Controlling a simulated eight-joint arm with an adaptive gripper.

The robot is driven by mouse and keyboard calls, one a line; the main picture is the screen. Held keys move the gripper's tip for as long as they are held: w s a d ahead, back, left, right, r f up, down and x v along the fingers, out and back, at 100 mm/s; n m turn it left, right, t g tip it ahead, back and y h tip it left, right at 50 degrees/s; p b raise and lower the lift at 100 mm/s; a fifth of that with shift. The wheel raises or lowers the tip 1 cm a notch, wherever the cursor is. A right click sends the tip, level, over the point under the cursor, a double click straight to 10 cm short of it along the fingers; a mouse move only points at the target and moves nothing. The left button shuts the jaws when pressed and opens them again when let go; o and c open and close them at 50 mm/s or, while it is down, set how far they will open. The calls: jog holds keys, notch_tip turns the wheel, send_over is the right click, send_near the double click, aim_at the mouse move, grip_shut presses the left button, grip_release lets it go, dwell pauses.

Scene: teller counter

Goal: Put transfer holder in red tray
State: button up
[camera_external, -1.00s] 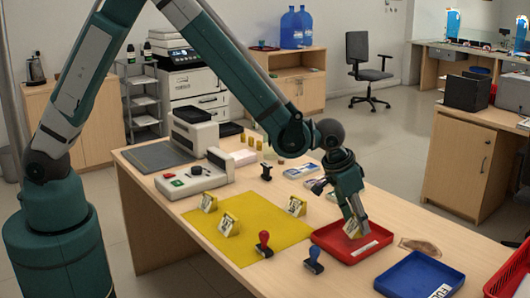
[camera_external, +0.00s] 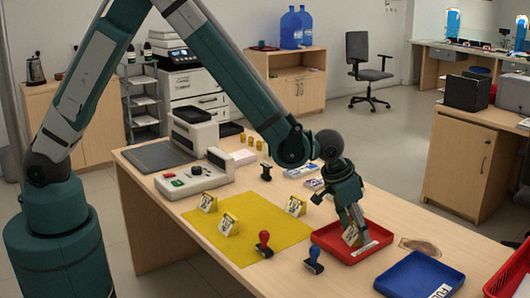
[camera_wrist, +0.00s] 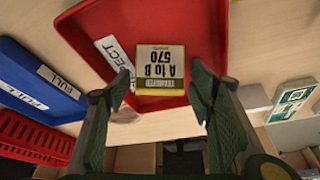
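The transfer holder (camera_external: 351,236) is a small yellow stand with a pale label. In the wrist view the holder (camera_wrist: 160,68) shows an upside-down label reading "A to B 570". My gripper (camera_external: 357,230) points down over the red tray (camera_external: 328,240), with its fingers on either side of the holder. The red tray (camera_wrist: 100,25) also carries a white label in the wrist view.
A blue tray (camera_external: 410,268) stands to the right, with a red basket (camera_external: 515,275) beyond it. A red stamp (camera_external: 264,243) and a blue stamp (camera_external: 314,260) stand in front. Several similar holders stand on the yellow mat (camera_external: 262,232). A machine (camera_external: 195,180) is at the left.

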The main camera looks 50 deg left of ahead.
jog(key=shift+r, duration=0.15)
jog(key=p+v, duration=0.2)
jog(key=v, duration=1)
dwell(0.3)
dwell(0.7)
jog(key=s+a+r+n, duration=0.1)
jog(key=s+a+r, duration=0.2)
jog(key=a+r, duration=0.45)
jog(key=s+a+r+t, duration=0.1)
jog(key=s+a+r, duration=0.25)
jog(key=a, duration=0.75)
jog(key=s+a+r+n, duration=0.1)
jog(key=s+a+r, duration=0.1)
jog(key=a+r, duration=0.6)
jog(key=s+a+n+t+y, duration=0.1)
jog(key=s+a+n+t, duration=0.1)
jog(key=s+a, duration=1.7)
jog(key=shift+s+a+n+y, duration=0.3)
jog(key=shift+s+a+y, duration=0.1)
jog(key=shift+a, duration=0.65)
